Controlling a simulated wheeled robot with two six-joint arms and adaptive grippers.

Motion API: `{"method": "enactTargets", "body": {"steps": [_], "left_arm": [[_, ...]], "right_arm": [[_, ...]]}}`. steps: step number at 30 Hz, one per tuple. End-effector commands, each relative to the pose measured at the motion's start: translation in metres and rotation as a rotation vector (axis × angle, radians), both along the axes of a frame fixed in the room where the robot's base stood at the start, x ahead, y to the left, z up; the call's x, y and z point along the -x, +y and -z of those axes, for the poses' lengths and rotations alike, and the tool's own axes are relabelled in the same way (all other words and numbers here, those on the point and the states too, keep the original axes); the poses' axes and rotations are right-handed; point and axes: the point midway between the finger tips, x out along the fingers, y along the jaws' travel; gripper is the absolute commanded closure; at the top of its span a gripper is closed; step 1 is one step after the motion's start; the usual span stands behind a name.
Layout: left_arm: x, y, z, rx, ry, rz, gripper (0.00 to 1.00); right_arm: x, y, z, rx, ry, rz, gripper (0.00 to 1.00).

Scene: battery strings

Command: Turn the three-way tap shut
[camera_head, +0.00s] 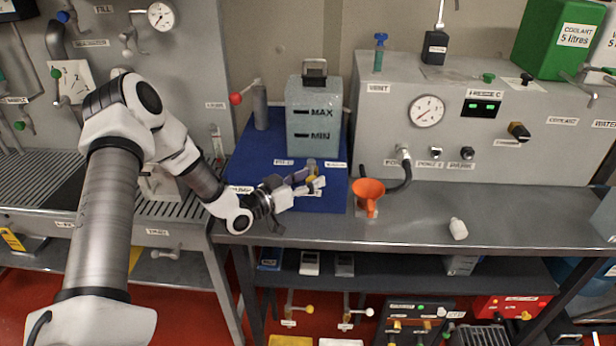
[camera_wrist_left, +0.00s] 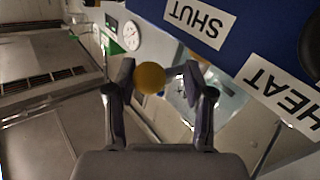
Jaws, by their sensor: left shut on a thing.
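The three-way tap is on the blue block (camera_head: 250,150) under the grey tank. Its brass-coloured part (camera_head: 311,164) shows just above my left gripper (camera_head: 316,184). In the left wrist view a round yellow knob (camera_wrist_left: 150,77) sits between the two fingers of my left gripper (camera_wrist_left: 158,85), which is shut on it. In that view a SHUT label (camera_wrist_left: 200,18) and a HEAT label (camera_wrist_left: 279,92) are on the blue face close by. The rest of the tap is hidden by the gripper and its fingers. My right gripper is not in view.
The grey tank (camera_head: 313,122) with MAX and MIN marks stands behind. An orange funnel (camera_head: 368,190) and a black hose (camera_head: 398,183) are just right. A red-knobbed lever (camera_head: 236,98) stands at left. A small white bottle (camera_head: 458,229) lies on the otherwise clear right bench (camera_head: 520,215).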

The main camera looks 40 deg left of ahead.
Motion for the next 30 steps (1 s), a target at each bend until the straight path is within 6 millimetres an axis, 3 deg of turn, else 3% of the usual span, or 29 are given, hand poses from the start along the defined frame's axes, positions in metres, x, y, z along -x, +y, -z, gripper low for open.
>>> {"method": "enactTargets", "body": {"steps": [1,9,24,25,27,30], "left_arm": [[-0.0031,0.0022,-0.0074,-0.004,-0.019,0.023,1.0],[-0.0036,0.001,-0.0069,-0.005,-0.018,0.125,1.0],[-0.0041,0.0004,-0.0074,-0.006,-0.019,0.147,1.0],[-0.0041,0.0004,-0.0073,-0.006,-0.019,0.147,0.37],[-0.0036,0.0002,-0.0063,-0.006,-0.016,0.147,0.2],[-0.003,0.0002,-0.0047,-0.004,-0.012,0.147,0.2]], "right_arm": [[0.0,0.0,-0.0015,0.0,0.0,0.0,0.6],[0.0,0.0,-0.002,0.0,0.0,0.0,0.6],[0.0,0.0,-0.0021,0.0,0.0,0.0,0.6],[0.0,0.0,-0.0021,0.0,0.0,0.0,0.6],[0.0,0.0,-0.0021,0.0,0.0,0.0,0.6],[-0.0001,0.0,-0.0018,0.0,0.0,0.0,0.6]]}}
